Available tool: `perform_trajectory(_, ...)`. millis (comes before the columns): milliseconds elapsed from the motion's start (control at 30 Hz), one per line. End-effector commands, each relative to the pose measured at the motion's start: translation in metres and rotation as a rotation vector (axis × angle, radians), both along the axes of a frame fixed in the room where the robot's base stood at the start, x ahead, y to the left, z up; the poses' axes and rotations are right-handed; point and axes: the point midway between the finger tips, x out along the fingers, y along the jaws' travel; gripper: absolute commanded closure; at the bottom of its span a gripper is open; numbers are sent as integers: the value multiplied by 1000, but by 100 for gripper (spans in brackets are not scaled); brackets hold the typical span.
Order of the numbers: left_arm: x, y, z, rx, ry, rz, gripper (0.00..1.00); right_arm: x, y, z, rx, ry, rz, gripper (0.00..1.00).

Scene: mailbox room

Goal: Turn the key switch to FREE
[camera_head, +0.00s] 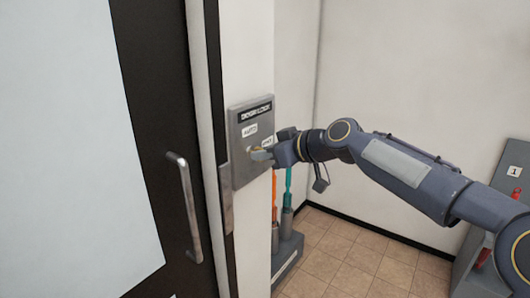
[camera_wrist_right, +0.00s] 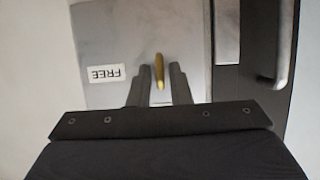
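The grey key switch panel (camera_head: 238,171) is on the white wall post beside the door. It carries a dark title plate and an AUTO label (camera_head: 249,131); a second label beside my gripper is partly covered. In the right wrist view the panel (camera_wrist_right: 110,35) shows a FREE label (camera_wrist_right: 106,73), upside down, and a brass key (camera_wrist_right: 159,68). My right gripper (camera_head: 263,154) is at the panel. In the wrist view its fingers (camera_wrist_right: 159,86) are open on both sides of the key, with narrow gaps showing. My left gripper is out of view.
The dark-framed door (camera_head: 150,120) with a metal handle (camera_head: 186,205) is left of the panel. A stand with orange and teal handled tools (camera_head: 288,247) is below my right arm. A grey box marked 1 (camera_head: 512,185) is at the right edge. Tiled floor between is clear.

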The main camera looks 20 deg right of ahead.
Motion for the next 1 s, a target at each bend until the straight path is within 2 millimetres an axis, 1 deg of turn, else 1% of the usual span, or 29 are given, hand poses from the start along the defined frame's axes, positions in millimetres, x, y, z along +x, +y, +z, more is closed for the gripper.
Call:
perform_trajectory(33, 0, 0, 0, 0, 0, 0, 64, 0, 0, 0, 0, 0, 0, 89)
perform_trajectory(100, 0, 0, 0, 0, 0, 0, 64, 0, 0, 0, 0, 0, 0, 98)
perform_trajectory(133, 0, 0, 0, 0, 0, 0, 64, 0, 0, 0, 0, 0, 0, 100)
perform_trajectory(567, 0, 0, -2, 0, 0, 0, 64, 0, 0, 0, 37, 29, 0, 100)
perform_trajectory(767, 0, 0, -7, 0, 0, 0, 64, 1, -1, -1, 129, 99, 1, 100)
perform_trajectory(1000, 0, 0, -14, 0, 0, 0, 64, 2, -3, -2, 296, 230, 2, 100)
